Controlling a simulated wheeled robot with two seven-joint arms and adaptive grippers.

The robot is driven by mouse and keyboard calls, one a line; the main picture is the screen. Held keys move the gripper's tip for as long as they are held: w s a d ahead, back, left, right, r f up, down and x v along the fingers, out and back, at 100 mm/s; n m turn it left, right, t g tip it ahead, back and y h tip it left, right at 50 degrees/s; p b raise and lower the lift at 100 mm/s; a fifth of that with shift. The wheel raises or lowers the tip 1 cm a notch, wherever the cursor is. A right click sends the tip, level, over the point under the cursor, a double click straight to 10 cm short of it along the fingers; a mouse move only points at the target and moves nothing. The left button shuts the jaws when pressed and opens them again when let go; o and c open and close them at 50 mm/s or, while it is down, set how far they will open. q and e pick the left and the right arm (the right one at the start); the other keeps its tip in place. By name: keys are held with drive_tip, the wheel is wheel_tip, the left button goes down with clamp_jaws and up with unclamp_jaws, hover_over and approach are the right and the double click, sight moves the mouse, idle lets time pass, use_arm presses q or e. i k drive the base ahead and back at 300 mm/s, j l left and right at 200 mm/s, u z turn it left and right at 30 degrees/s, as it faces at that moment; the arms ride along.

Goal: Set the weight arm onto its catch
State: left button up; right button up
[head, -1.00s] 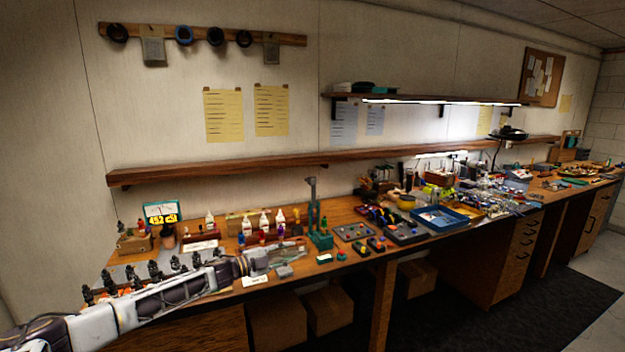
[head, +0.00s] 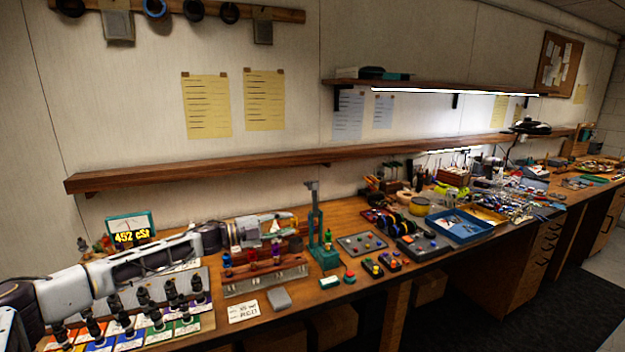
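A green stand (head: 324,255) with a tall upright post (head: 315,210) stands on the bench at the middle; a grey piece (head: 312,186) tops the post. It is the likeliest place for the weight arm and catch, but I cannot make out either part for certain. My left gripper (head: 284,226) reaches in from the left, above a wooden rack (head: 262,280), and points right toward the stand. It is apart from the post. Its fingers are small and overlap the clutter behind, so their opening is unclear. My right gripper is not in view.
A meter reading 452 cSt (head: 131,232) stands at the back left. Black-topped items on coloured tiles (head: 150,332) lie below my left arm. A grey block (head: 279,299) and a paper note (head: 244,311) lie near the front edge. A button panel (head: 362,244) is right of the stand.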

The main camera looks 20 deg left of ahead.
sight(312, 185)
drive_tip(key=i+j, duration=0.75)
drive_tip(key=i+l, duration=0.3)
drive_tip(key=i, duration=0.15)
